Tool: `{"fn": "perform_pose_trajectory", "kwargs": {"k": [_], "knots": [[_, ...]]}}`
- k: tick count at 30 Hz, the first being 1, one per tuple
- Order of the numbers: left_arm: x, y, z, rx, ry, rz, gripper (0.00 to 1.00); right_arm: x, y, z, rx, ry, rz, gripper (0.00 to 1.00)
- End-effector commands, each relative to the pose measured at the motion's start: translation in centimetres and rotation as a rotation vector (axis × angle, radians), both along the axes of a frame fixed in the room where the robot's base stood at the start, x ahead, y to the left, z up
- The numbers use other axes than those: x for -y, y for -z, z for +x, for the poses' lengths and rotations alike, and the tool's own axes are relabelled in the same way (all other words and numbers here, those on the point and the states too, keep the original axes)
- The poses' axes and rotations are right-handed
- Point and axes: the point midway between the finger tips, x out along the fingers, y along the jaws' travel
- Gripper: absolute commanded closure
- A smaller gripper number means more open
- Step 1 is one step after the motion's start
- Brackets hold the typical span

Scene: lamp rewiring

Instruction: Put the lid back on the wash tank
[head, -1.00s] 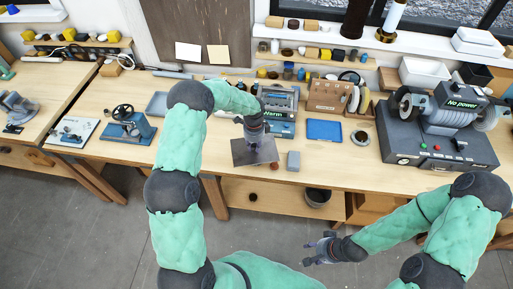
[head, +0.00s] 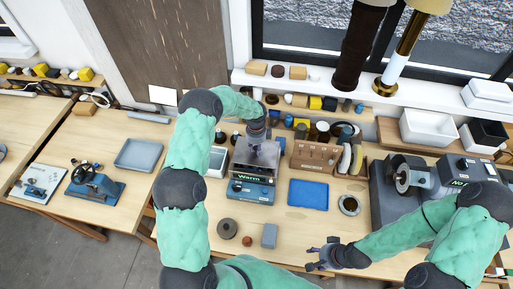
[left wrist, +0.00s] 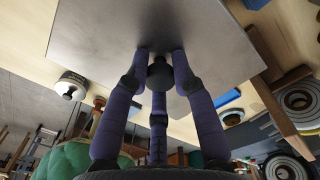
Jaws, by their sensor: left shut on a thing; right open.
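The lid (head: 262,150) is a flat grey plate. My left gripper (head: 258,132) is shut on its dark knob; in the left wrist view, the fingers (left wrist: 160,75) close around the knob and the lid (left wrist: 95,35) fills the upper middle. The wash tank (head: 252,192) is the blue-grey box marked "Warm". The lid is over the tank's top and hides most of its opening; I cannot tell whether it touches the rim.
A small screened device (head: 216,160) stands left of the tank, and a wooden rack (head: 315,156) right of it. A blue tray (head: 309,194) lies to the right. A grey disc (head: 228,228) and grey block (head: 269,236) sit in front. The bench between tank and front items is clear.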

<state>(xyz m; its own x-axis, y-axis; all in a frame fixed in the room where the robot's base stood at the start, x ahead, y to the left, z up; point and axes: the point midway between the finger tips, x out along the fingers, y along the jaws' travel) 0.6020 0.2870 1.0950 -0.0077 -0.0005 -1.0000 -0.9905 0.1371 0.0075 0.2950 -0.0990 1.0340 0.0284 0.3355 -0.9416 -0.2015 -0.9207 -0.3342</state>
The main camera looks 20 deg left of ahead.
Motion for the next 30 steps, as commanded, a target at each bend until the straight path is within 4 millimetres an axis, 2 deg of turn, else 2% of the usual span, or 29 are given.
{"fn": "perform_pose_trajectory", "kwargs": {"k": [5, 14, 19, 30], "knots": [[0.0, 0.5, 0.0, 0.0, -0.001, 0.0, 1.0, 0.0, 0.2, -0.2, -0.003, -0.001, 0.001, 0.5], [0.0, 2.5, 0.0, 0.0, -0.001, 0.0, 1.0, 0.0, 1.1, -0.1, -0.002, -0.001, 0.0, 0.5], [0.0, 3.7, 0.0, 0.001, -0.001, 0.001, 1.0, 0.0, 2.3, -0.1, -0.002, -0.001, 0.0, 0.5], [0.0, 4.0, 0.0, 0.001, -0.001, 0.001, 1.0, 0.0, 2.6, -0.1, -0.002, -0.001, 0.0, 0.5]]}}
